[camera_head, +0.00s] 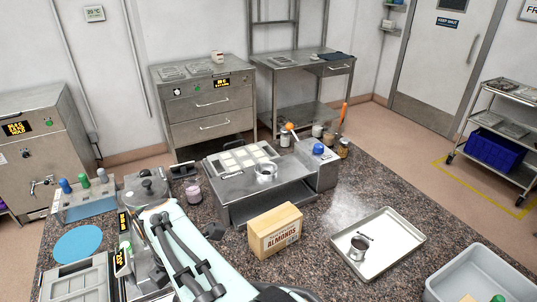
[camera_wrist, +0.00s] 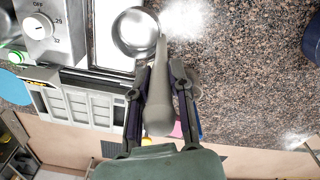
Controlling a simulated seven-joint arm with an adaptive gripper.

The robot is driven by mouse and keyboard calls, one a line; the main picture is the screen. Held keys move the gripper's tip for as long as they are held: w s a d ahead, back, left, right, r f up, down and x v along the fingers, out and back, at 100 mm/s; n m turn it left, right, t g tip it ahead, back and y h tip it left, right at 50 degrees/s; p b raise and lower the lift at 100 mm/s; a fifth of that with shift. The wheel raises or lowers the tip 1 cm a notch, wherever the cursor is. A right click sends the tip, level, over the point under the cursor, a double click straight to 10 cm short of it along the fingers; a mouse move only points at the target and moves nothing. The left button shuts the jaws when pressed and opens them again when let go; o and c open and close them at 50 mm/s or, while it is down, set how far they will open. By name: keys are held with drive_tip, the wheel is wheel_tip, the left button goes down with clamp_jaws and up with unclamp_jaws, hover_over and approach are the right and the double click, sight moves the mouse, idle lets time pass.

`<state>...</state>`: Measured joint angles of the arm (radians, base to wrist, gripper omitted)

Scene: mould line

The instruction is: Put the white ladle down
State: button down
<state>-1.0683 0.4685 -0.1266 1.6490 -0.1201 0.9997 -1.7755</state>
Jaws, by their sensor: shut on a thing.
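In the wrist view my gripper (camera_wrist: 160,74) is shut on the ladle's pale grey handle (camera_wrist: 159,112), one finger on each side. The ladle's round, shiny metal bowl (camera_wrist: 137,32) points away from my gripper, toward the top of the picture. The bowl shows over the counter beside a metal appliance; whether it touches anything below, I cannot tell. In the head view my arm covers the lower middle, and I cannot make out my gripper or the held ladle there.
In the head view an almonds box (camera_head: 275,232), a metal tray (camera_head: 400,240) with a small metal cup (camera_head: 358,247), and a grey bin (camera_head: 440,288) stand right.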

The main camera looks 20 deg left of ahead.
drive_tip(key=w+a+f, duration=0.1)
drive_tip(key=f, duration=0.1)
drive_tip(key=w+a+f, duration=0.1)
drive_tip(key=a, duration=0.1)
drive_tip(key=w+a+f, duration=0.1)
drive_tip(key=f, duration=0.1)
drive_tip(key=shift+a+f, duration=0.2)
drive_tip(key=shift+f, duration=0.15)
drive_tip(key=shift+a+f, duration=0.2)
drive_tip(key=shift+f, duration=1.65)
drive_tip(key=c, duration=1)
unclamp_jaws()
drive_tip(key=shift+f, duration=0.1)
